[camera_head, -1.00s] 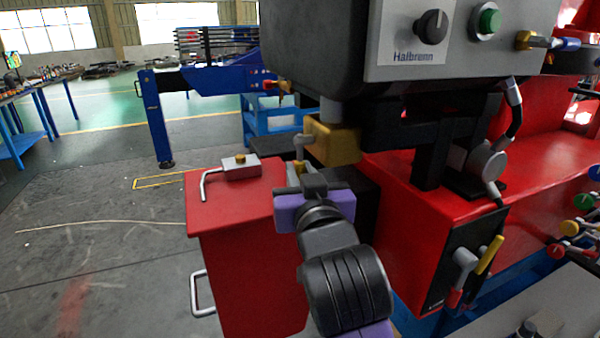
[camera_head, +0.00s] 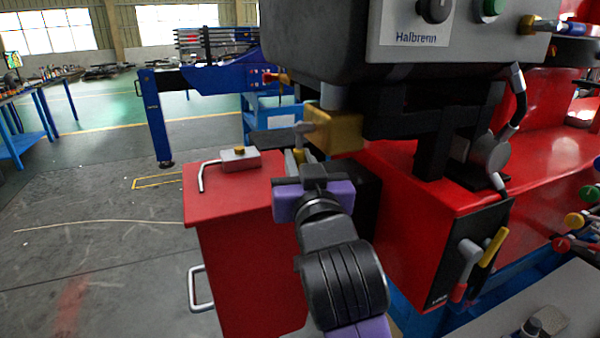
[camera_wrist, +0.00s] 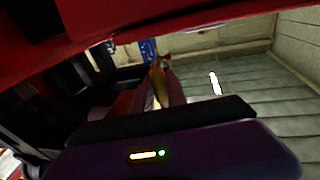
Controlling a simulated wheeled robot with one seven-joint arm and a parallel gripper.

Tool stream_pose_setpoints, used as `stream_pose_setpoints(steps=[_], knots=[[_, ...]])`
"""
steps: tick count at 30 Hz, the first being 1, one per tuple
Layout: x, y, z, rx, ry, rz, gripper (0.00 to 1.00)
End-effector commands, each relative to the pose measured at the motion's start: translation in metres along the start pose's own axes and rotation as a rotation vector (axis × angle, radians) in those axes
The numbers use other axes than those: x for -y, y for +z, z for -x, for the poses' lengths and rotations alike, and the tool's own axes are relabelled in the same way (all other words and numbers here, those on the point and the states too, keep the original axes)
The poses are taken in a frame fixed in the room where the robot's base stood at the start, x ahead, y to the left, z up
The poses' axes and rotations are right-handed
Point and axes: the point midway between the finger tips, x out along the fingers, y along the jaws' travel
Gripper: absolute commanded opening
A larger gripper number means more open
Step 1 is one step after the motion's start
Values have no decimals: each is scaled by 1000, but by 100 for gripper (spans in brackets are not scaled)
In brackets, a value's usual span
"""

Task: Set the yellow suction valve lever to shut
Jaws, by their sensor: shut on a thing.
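The brass-coloured valve body (camera_head: 338,130) hangs under the dark tank, with a grey stem (camera_head: 303,129) on its left side. The yellow lever (camera_head: 290,159) points down below this stem and is mostly hidden by my gripper. My gripper (camera_head: 298,168), purple and black, is at the lever just below the valve and shut on it. In the wrist view a narrow yellow-orange piece (camera_wrist: 152,95) shows beyond the dark gripper edge. The lever's exact angle is hard to tell.
A red cabinet (camera_head: 235,200) with a grey box and bent rod on top stands left of my gripper. A red machine base (camera_head: 415,225) with another yellow lever (camera_head: 493,247) is at right. The dark tank (camera_head: 320,40) overhangs above. Open floor lies far left.

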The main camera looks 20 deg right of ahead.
Motion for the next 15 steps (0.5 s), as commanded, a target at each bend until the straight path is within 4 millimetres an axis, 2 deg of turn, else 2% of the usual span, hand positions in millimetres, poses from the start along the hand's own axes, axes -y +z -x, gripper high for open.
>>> stream_pose_setpoints(steps=[1,4,15], knots=[[0,7,-1,-25,0,-5,0],[1,8,-4,-68,1,-14,0],[2,1,-10,-171,0,-34,0]])
